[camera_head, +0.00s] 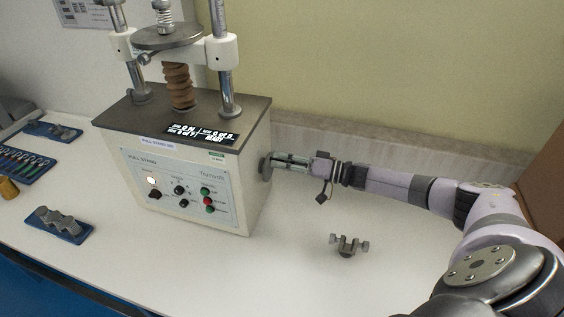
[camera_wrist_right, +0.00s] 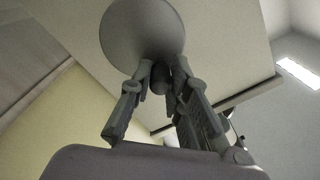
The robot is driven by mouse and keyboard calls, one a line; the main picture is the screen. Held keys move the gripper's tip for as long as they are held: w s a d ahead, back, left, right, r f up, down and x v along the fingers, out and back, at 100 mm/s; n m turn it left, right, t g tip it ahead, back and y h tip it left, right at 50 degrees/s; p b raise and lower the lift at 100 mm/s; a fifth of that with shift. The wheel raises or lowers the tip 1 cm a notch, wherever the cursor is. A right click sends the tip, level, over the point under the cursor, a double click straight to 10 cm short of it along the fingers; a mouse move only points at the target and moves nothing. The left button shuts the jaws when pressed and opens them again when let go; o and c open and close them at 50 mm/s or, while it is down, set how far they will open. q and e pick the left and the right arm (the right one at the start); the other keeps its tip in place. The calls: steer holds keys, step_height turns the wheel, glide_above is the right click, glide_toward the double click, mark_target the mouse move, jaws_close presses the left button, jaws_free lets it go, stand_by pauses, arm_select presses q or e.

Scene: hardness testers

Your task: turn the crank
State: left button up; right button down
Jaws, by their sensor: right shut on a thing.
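The tester (camera_head: 195,165) is a white box with a dark top plate, standing on the white table. A grey disc of the crank (camera_head: 265,168) sits on its right side. My right gripper (camera_head: 275,161) reaches in from the right and is at this disc. In the right wrist view the round crank disc (camera_wrist_right: 142,30) is large at the top, and the two fingers of my right gripper (camera_wrist_right: 162,78) close around a small knob in front of it. The fingers hide most of the knob. My left gripper is in neither view.
A small metal clamp (camera_head: 348,245) lies on the table below my right arm. A blue tray with grey parts (camera_head: 60,224) and a tool rack (camera_head: 22,166) are at the left. The table in front of the tester is mostly clear. A wall runs behind.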

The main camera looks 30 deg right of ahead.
steer(key=shift+d, duration=0.1)
stand_by(0.5)
steer(key=c, duration=1.5)
jaws_free()
steer(key=v, duration=1.2)
steer(key=shift+f, duration=0.15)
